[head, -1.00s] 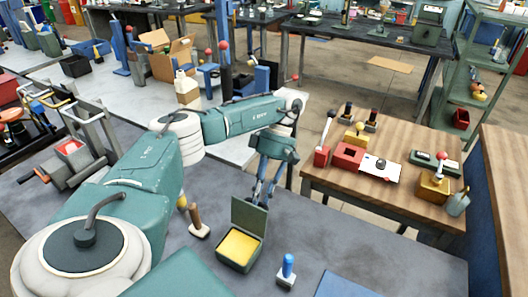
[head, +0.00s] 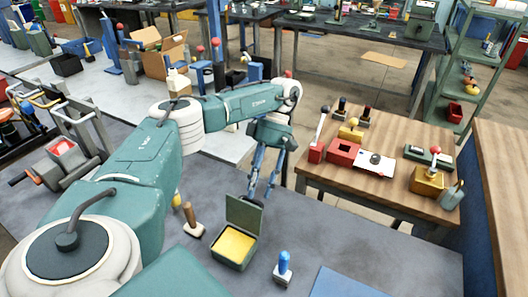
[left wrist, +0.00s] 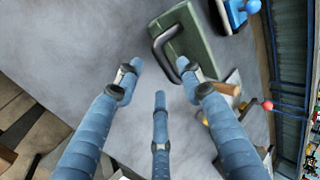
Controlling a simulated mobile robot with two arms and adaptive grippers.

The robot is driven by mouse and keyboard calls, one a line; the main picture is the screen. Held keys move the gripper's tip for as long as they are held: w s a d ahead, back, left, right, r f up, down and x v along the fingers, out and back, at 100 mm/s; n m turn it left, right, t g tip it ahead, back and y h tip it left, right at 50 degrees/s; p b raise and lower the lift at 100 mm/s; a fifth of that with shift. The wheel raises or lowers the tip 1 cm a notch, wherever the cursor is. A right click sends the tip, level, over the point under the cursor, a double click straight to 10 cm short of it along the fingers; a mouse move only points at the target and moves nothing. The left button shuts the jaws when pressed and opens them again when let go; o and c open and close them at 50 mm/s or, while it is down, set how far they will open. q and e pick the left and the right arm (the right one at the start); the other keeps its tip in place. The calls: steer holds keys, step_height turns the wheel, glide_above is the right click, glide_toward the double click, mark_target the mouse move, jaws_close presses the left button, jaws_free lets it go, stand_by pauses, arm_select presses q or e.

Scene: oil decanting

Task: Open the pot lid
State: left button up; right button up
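The green square pot (head: 231,263) stands on the grey table with yellow contents. Its green lid (head: 244,213) stands upright at the pot's back edge, so the pot is open. In the left wrist view the lid (left wrist: 195,42) shows with its dark bar handle (left wrist: 157,40) close to one finger. My left gripper (head: 262,192) is just behind the lid, its fingers partly hidden. In the wrist view my left gripper (left wrist: 160,85) has its fingers spread with nothing between them. I cannot tell whether a finger touches the handle. My right gripper is out of view.
A wooden-handled tool (head: 192,220) stands left of the pot, and a blue-handled stamp (head: 283,268) stands right of it. A blue mat (head: 345,285) lies at the front right. A wooden table (head: 390,185) with red boxes is beyond the grey table.

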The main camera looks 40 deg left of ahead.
arm_select(q)
steer(key=v, duration=0.9)
steer(key=shift+w, duration=0.15)
steer(key=shift+f, duration=0.2)
stand_by(0.3)
